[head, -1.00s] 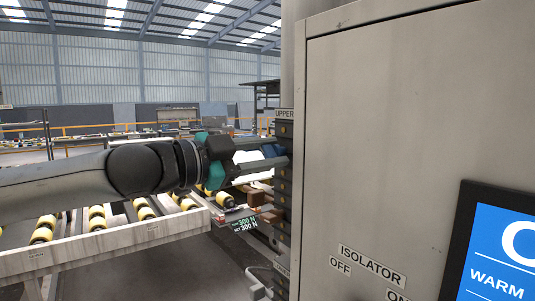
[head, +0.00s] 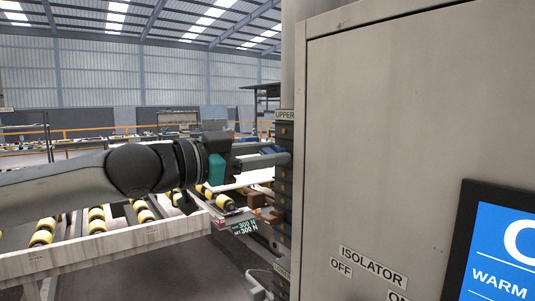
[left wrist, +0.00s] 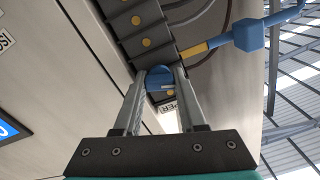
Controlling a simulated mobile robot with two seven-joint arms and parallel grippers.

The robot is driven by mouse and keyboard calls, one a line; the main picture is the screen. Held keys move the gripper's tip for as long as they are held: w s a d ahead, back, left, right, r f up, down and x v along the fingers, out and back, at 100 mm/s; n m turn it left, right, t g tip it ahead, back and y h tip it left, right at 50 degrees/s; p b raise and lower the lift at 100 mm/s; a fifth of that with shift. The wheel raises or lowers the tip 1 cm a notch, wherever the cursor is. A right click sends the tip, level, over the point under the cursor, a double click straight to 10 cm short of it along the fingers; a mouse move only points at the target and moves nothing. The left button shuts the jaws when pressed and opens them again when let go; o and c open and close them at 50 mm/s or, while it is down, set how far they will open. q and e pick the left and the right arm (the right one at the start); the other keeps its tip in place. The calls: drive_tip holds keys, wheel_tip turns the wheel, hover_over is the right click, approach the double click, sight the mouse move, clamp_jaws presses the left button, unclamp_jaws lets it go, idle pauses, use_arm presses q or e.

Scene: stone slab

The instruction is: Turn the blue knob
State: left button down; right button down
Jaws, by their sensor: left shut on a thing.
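The blue knob (left wrist: 160,82) shows in the left wrist view as a round blue piece between my two fingertips, at the end of a dark stepped strip of terminals. My left gripper (left wrist: 160,76) is shut on it, with one grey finger on each side. In the head view my left gripper (head: 284,160) reaches from the left to the dark strip on the cabinet's left edge, just below the "UPPER" label. The fingers and strip hide most of the knob there. My right gripper is not in view.
A large grey cabinet (head: 400,130) fills the right side, with an "ISOLATOR" label (head: 371,265) and a blue screen (head: 505,250). A roller conveyor (head: 110,240) runs below my left arm. A blue block on a rod (left wrist: 250,35) is near the strip.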

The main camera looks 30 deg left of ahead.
use_arm(q)
drive_tip(key=shift+r, duration=0.1)
drive_tip(key=c, duration=0.8)
unclamp_jaws()
drive_tip(key=shift+o, duration=0.2)
drive_tip(key=b+v, duration=0.3)
drive_tip(key=v, duration=1.2)
